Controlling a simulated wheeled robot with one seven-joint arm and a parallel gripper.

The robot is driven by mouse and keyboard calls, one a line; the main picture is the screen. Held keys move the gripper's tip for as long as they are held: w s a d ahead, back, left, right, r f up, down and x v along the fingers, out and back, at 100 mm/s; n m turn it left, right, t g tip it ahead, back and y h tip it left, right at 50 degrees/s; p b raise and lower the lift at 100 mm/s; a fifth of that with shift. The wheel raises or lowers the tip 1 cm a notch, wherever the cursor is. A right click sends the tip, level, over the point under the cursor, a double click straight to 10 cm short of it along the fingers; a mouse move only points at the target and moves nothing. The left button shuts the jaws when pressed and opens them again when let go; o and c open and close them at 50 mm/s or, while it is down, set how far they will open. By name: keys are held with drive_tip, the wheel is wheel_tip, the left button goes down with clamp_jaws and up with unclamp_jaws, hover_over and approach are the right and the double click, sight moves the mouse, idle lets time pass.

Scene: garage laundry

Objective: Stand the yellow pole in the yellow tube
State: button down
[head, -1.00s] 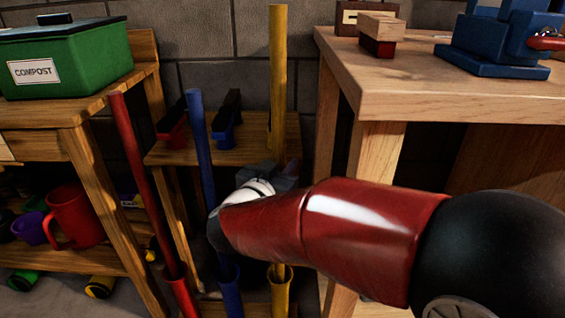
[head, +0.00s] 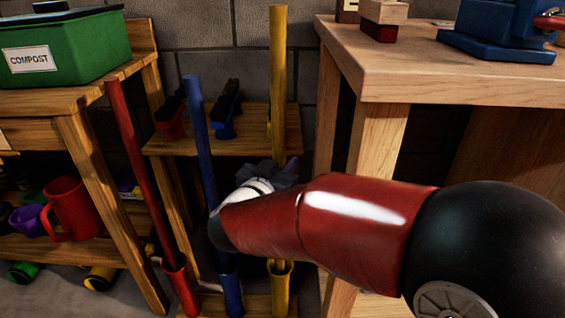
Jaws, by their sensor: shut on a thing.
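The yellow pole (head: 278,70) stands close to upright between the small shelf and the right-hand workbench. My gripper (head: 278,174) is shut on the pole around its middle, and the fingers are partly hidden behind my wrist. The yellow tube (head: 281,296) stands below, directly in line with the pole. The pole's lower part passes behind my red forearm. It seems to come down at the tube's mouth, but how deep it sits inside cannot be told.
A red pole (head: 132,165) leans in a red tube (head: 181,292), and a blue pole (head: 200,140) stands in a blue tube (head: 231,294), both left of the yellow one. The workbench leg (head: 372,150) is close on the right. A small shelf (head: 250,143) is behind.

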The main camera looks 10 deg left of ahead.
wheel_tip(320, 180, down, 10)
drive_tip(key=b, duration=0.4)
drive_tip(key=shift+r, duration=0.2)
drive_tip(key=c, duration=1.1)
unclamp_jaws()
drive_tip(key=shift+f, duration=0.15)
drive_tip(key=s, duration=0.2)
drive_tip(key=s+a, duration=0.1)
drive_tip(key=s, duration=0.4)
drive_tip(key=shift+s+a+r, duration=0.15)
drive_tip(key=shift+s+r, duration=0.05)
drive_tip(key=shift+s, duration=0.15)
